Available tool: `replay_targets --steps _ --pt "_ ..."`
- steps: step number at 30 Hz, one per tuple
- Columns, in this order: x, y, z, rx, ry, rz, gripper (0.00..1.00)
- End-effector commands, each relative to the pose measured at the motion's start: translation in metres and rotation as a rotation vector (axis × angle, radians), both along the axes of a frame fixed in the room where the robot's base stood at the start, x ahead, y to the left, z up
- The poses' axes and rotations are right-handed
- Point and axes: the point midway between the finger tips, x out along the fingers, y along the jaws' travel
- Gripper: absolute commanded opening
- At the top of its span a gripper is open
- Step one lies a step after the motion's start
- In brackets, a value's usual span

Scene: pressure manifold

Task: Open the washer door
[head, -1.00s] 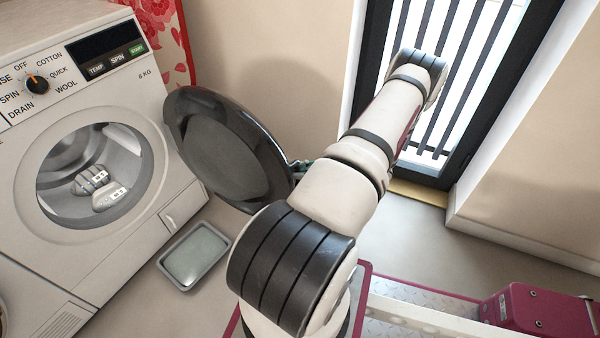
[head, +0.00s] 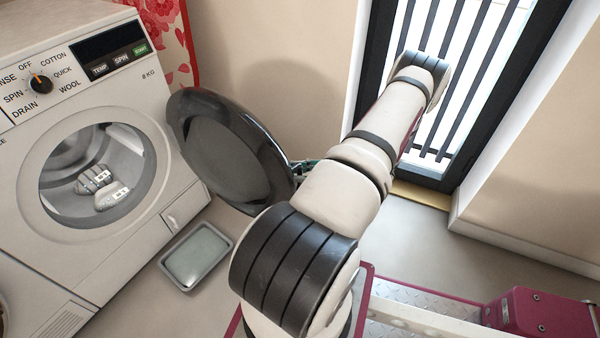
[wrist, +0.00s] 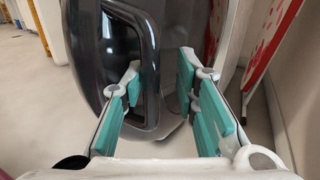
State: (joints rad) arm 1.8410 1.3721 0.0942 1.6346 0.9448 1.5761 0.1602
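The white washer (head: 150,210) stands at the left in the head view, with its round opening uncovered. Its dark round door (head: 225,155) is swung wide open to the right, well away from the opening. In the wrist view the glossy door (wrist: 85,50) fills the middle, with a dark recessed handle (wrist: 148,60) on it. My gripper (wrist: 163,85) is open, its teal-padded fingers apart. The left finger overlaps the handle area and the right finger is near the door's right side; I cannot tell whether either touches. In the head view my arm mostly hides the gripper.
Grey items (head: 105,188) lie inside the drum. A shallow grey tray (head: 196,256) is on the floor before the washer. A beige wall (head: 290,50) is behind the door, and a barred glass door (head: 455,100) is beyond my arm. A red-and-white patterned panel (wrist: 272,35) stands at the right.

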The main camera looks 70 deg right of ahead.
Motion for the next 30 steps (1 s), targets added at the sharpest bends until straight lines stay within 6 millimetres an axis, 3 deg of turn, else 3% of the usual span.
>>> replay_targets --steps 8,21,30 --pt "-0.013 -0.005 0.000 -0.003 0.001 -0.003 0.26" --pt "-0.090 -0.035 -0.001 -0.003 0.001 -0.002 0.26" --pt "-0.112 -0.043 -0.001 0.000 0.000 0.000 0.26"
